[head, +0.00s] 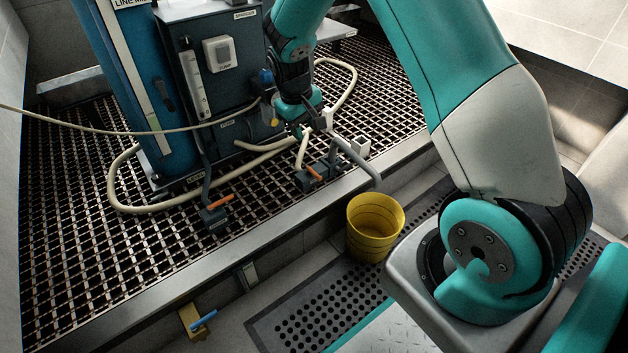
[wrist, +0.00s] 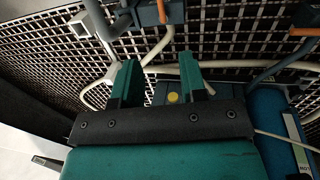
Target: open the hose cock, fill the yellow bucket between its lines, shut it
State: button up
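The yellow bucket (head: 366,243) stands upright on the floor below the grating's edge, with dark lines around it. Its inside looks yellow; I cannot make out any water level. A grey spout (head: 357,158) bends down with its end above the bucket; no stream shows. A dark cock with an orange lever (head: 314,173) sits on the grating left of the spout. The orange lever also shows at the top of the wrist view (wrist: 162,12), near the spout (wrist: 97,20). My gripper (head: 309,130) is above and behind that lever, apart from it. In the wrist view its fingers (wrist: 160,82) are apart and empty.
A second orange-levered valve (head: 216,203) sits on the grating farther left. A blue-handled valve (head: 203,320) is low at front left. The blue cabinet (head: 232,90) stands behind my gripper. Cream hoses (head: 150,208) lie across the grating. A white square bracket (head: 360,146) is beside the spout.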

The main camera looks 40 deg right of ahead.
aim_at(316, 174)
jog(key=d+f+b, duration=0.1)
jog(key=f+b, duration=0.2)
jog(key=f, duration=0.2)
jog(key=d+f+b, duration=0.1)
jog(key=f+b, duration=0.2)
jog(key=f, duration=0.3)
jog(key=d+f+b, duration=0.1)
jog(key=f+b, duration=0.2)
jog(key=f, duration=0.2)
jog(key=shift+d+f, duration=0.15)
jog(key=shift+f, duration=0.1)
grip_shut()
